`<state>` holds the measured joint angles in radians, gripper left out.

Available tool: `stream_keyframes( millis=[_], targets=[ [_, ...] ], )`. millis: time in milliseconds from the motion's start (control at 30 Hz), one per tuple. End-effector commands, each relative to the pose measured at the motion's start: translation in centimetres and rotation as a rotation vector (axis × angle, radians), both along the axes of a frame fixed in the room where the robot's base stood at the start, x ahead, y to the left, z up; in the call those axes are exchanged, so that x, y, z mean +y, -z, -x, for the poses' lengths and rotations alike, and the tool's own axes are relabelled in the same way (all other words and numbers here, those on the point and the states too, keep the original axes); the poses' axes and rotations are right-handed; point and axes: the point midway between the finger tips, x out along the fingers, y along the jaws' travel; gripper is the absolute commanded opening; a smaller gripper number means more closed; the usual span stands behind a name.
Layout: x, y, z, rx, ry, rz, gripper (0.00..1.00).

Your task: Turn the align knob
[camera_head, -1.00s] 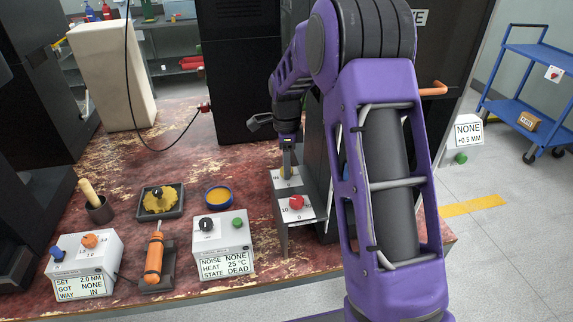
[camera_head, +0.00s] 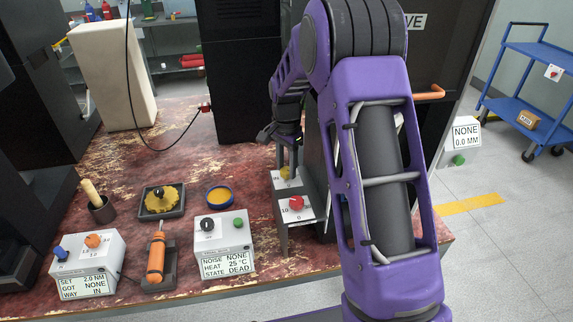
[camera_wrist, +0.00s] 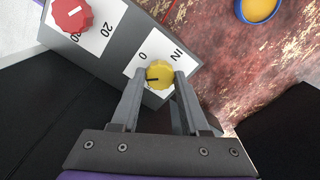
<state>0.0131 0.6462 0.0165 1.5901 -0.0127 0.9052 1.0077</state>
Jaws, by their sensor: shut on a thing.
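The yellow knob (camera_wrist: 159,74) sits on a white dial plate marked "0" and "IN", on top of a grey metal stand (camera_head: 309,232). In the wrist view my gripper (camera_wrist: 161,82) has a finger on each side of the knob and is shut on it. The knob's dark pointer line is toward the left, below the "0". In the head view the knob (camera_head: 288,173) is partly covered by my gripper (camera_head: 287,165). A red knob (camera_wrist: 72,14) is on the stand's lower dial plate; it also shows in the head view (camera_head: 296,202). I cannot read a label saying "align".
A white readout box (camera_head: 462,140) at the right shows "NONE" and "0.0 MM", with a green button. A white control box (camera_head: 226,245) stands left of the stand. A blue-rimmed dish (camera_head: 220,196) is behind it. An orange screwdriver (camera_head: 156,258) is farther left. A blue cart (camera_head: 530,90) stands at right.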

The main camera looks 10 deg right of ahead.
Motion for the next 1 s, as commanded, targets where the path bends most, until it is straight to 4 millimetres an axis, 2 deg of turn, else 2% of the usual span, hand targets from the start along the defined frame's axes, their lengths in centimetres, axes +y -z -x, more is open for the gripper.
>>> stream_keyframes(
  millis=[300,767,800,933,1000],
  targets=[
    [0.01,-0.02,-0.02,-0.001,-0.094,-0.001,0.0],
    [0.01,0.0,-0.02,0.0,-0.106,0.0,0.0],
    [0.01,0.0,-0.02,0.0,-0.106,0.0,0.5],
    [0.01,0.01,-0.01,0.0,-0.106,0.0,0.74],
    [0.01,0.01,-0.01,0.0,-0.106,0.0,0.74]
  ],
)
